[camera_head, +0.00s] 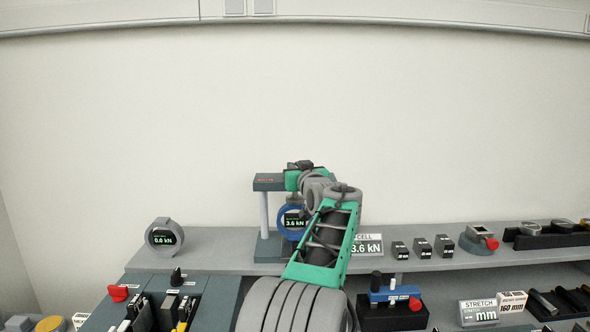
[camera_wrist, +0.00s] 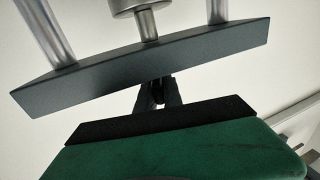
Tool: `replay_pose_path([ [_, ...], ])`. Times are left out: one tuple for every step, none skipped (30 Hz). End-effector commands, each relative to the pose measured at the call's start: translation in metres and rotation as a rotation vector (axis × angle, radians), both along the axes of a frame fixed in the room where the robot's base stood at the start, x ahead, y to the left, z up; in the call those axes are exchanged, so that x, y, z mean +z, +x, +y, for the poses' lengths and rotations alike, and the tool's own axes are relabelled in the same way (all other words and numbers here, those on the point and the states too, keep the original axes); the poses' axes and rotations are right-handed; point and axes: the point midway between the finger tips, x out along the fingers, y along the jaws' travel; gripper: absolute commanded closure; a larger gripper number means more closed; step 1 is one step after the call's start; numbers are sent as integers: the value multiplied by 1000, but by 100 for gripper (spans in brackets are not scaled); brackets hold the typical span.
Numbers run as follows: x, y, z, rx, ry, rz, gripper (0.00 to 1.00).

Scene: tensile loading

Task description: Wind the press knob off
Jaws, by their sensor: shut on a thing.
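The press stands on the grey shelf in the head view, with a dark crossbeam (camera_head: 267,182) on a pale column. A blue ring gauge (camera_head: 281,221) under the beam reads 3.6 kN, partly covered by my arm. In the wrist view the crossbeam (camera_wrist: 210,60) lies tilted across the picture, with metal columns and a short spindle on its far side. My gripper (camera_wrist: 158,97) is shut on the press knob at the beam's near face. The knob is almost wholly hidden between the dark fingers. In the head view my arm hides the fingers.
A round gauge (camera_head: 164,237) reading 0.0 kN stands on the shelf (camera_head: 215,258) at left. A sign (camera_head: 366,247) reading 3.6 kN and several small dark blocks stand right of my arm. A blue fixture (camera_head: 393,292) sits lower down. The wall behind is clear.

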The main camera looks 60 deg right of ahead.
Motion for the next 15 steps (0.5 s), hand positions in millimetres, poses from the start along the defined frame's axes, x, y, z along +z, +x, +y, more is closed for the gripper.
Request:
replay_pose_path([
  [1,0,0,-2,-2,-1,100],
  [1,0,0,-2,-2,-1,100],
  [1,0,0,-2,-2,-1,100],
  [2,0,0,-2,-2,-1,88],
  [1,0,0,-2,-2,-1,86],
  [1,0,0,-2,-2,-1,83],
  [1,0,0,-2,-2,-1,80],
  [1,0,0,-1,-2,-1,78],
  [1,0,0,-1,-2,-1,74],
  [1,0,0,-1,-1,-1,72],
  [1,0,0,-1,-1,-1,70],
  [1,0,0,-1,-1,-1,67],
  [1,0,0,-1,-1,-1,67],
  [1,0,0,-1,-1,-1,67],
  [1,0,0,-1,-1,-1,67],
])
